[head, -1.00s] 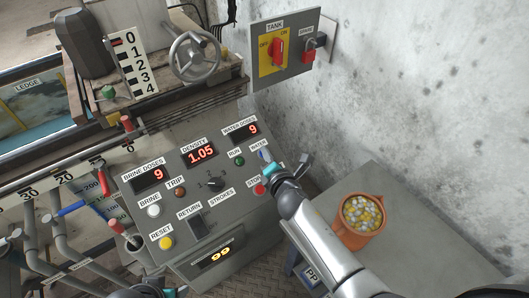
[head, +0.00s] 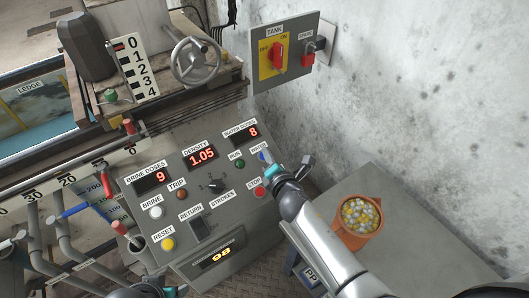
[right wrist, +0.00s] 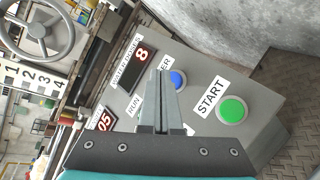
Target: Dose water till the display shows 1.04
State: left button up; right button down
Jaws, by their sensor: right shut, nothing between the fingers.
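The density display (head: 202,155) on the sloped control panel reads 1.05 in red. The water doses display (head: 241,133) reads 8, and the brine doses display (head: 153,179) reads 9. The blue water button (head: 263,155) is at the panel's upper right; it also shows in the right wrist view (right wrist: 178,80), just beyond the fingertips. My right gripper (right wrist: 162,72) is shut and empty, its tips close to that button. I cannot tell whether they touch it. My left gripper (head: 150,291) barely shows at the bottom edge, and its jaws cannot be made out.
A green START button (right wrist: 232,109) lies right of the water button. The red stop button (head: 259,191) is below my right gripper. A tank switch box (head: 285,55) hangs on the wall. An orange pot of pebbles (head: 358,240) stands on the grey table (head: 420,240) at right.

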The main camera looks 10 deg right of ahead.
jog(key=r+p, duration=0.1)
jog(key=s+r+p, duration=0.1)
jog(key=r+p, duration=0.1)
jog(key=s+d+r+p, duration=0.1)
jog(key=p, duration=0.1)
jog(key=shift+s+r, duration=0.1)
jog(key=shift+r, duration=0.1)
jog(key=shift+a, duration=0.1)
dwell(0.9)
